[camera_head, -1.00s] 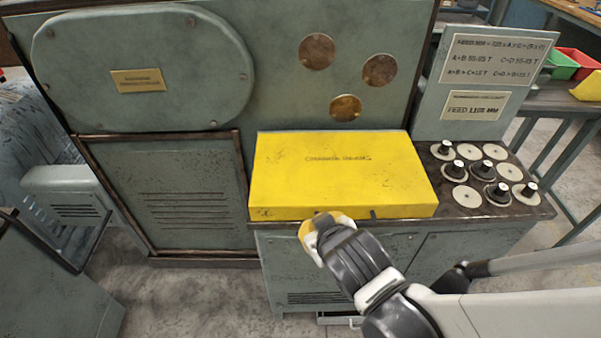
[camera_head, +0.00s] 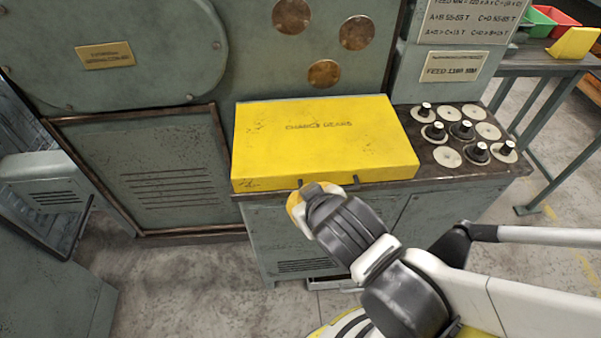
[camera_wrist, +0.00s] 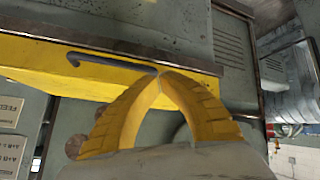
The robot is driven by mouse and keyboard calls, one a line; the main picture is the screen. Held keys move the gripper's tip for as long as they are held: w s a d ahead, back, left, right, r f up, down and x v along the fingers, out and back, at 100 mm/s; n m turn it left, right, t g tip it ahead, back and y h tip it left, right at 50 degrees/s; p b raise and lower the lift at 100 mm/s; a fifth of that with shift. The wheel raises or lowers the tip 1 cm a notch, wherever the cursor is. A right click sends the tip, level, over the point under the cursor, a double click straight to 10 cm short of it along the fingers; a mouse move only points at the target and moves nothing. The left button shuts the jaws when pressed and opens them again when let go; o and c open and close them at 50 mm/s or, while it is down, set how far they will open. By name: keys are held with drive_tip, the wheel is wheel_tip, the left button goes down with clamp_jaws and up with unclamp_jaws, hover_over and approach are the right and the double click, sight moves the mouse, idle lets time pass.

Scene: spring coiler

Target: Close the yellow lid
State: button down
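The yellow lid (camera_head: 320,140), marked "CHANGE GEARS", lies flat over the top of the grey cabinet in the head view, with its front edge down near the cabinet's edge. A thin dark handle (camera_wrist: 110,64) runs along its front face in the wrist view. My gripper (camera_wrist: 161,71) has its yellow fingertips together at one end of this handle; I cannot tell whether they touch it. In the head view my gripper (camera_head: 308,190) is low in front of the lid's front edge, and my wrist hides its fingertips.
Several round gears and dark knobs (camera_head: 461,130) stand on the cabinet top right of the lid. A tall grey machine panel (camera_head: 180,90) rises behind. A side table (camera_head: 545,65) with green and red bins is at the far right. Floor in front is open.

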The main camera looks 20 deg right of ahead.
drive_tip(key=shift+v, duration=2.3)
